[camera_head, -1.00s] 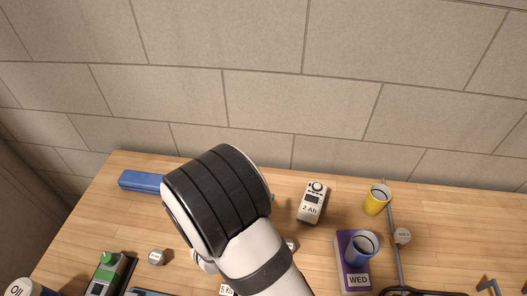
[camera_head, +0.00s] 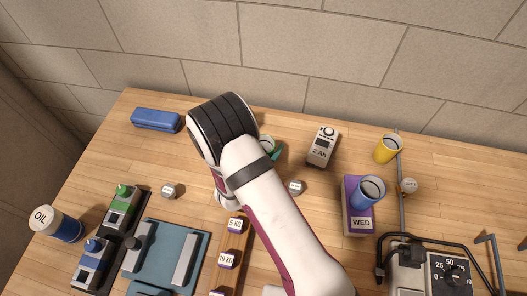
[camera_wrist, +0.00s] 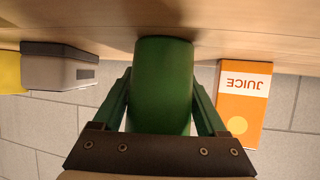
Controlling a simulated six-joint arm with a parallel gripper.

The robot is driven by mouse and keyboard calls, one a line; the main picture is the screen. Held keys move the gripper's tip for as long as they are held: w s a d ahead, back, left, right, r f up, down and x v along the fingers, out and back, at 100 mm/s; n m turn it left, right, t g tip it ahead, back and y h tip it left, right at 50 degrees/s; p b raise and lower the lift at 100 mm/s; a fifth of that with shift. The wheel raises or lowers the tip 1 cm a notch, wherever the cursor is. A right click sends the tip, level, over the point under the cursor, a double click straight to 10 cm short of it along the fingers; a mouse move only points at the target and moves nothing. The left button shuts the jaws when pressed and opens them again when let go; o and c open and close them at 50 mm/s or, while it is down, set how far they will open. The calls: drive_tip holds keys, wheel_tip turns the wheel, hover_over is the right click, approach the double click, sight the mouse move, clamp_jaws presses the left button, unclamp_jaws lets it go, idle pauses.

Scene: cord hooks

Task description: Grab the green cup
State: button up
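The green cup (camera_wrist: 163,88) fills the middle of the wrist view, between the two dark green fingers of my gripper (camera_wrist: 162,82). A finger lies close along each side of it. I cannot tell whether they press on the cup or stand slightly apart from it. In the head view my wrist and forearm cover most of that spot. Only a pale rim of the cup (camera_head: 266,142) and a bit of a green finger show to the right of my wrist.
An orange juice box (camera_wrist: 243,100) stands close to one finger. A grey 2 Ah battery charger (camera_head: 322,148) and a yellow cup (camera_head: 388,149) are to the right. A blue cup (camera_head: 368,193) sits on the purple WED box (camera_head: 356,222). A blue case (camera_head: 156,119) lies left.

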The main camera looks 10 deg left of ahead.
drive_tip(key=c, duration=0.8)
